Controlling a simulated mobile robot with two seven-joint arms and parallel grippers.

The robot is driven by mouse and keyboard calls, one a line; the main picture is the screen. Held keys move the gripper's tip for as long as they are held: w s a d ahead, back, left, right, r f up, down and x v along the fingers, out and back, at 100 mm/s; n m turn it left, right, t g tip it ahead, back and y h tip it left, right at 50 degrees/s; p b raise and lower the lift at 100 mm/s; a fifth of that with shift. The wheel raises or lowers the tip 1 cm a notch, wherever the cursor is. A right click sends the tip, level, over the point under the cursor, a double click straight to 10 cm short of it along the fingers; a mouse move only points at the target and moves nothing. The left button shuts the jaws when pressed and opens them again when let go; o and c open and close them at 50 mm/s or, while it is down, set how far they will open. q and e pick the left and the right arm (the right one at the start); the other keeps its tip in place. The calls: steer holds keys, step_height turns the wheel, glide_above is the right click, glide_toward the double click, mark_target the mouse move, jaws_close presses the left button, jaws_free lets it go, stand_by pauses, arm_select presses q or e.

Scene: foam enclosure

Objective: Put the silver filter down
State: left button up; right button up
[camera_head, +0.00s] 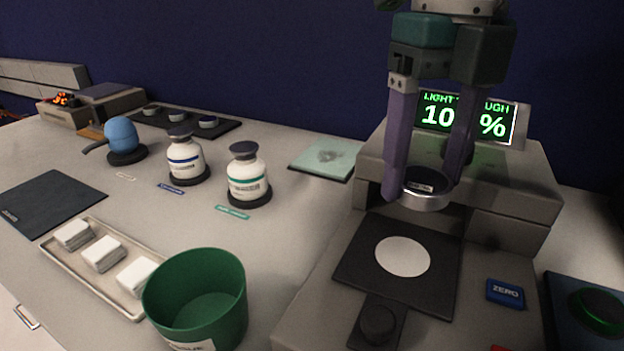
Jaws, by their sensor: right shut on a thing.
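My right gripper (424,190) comes down from the top and is shut on the silver filter (425,201), a short round disc with a dark top. It holds the filter in the air above the rear part of the grey light-meter device (455,222). A black plate (362,270) with a white round spot (402,256) lies on the device in front of and below the filter. My left gripper is not in view.
A display (468,117) stands behind the gripper. A blue ZERO button (505,292) is at right. A green bin (197,300), a tray (142,308) of white blocks, two white bottles (185,158) and a pale green pad (326,158) stand to the left.

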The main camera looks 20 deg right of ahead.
mark_target(403, 256)
step_height(403, 256, down, 8)
steer(key=shift+f+b, duration=0.1)
steer(key=shift+b, duration=0.2)
steer(key=o, duration=1.4)
steer(key=shift+f, duration=0.1)
steer(key=shift+c, duration=0.2)
step_height(403, 256, up, 12)
steer(key=shift+r+p, duration=0.15)
steer(key=shift+p, duration=0.35)
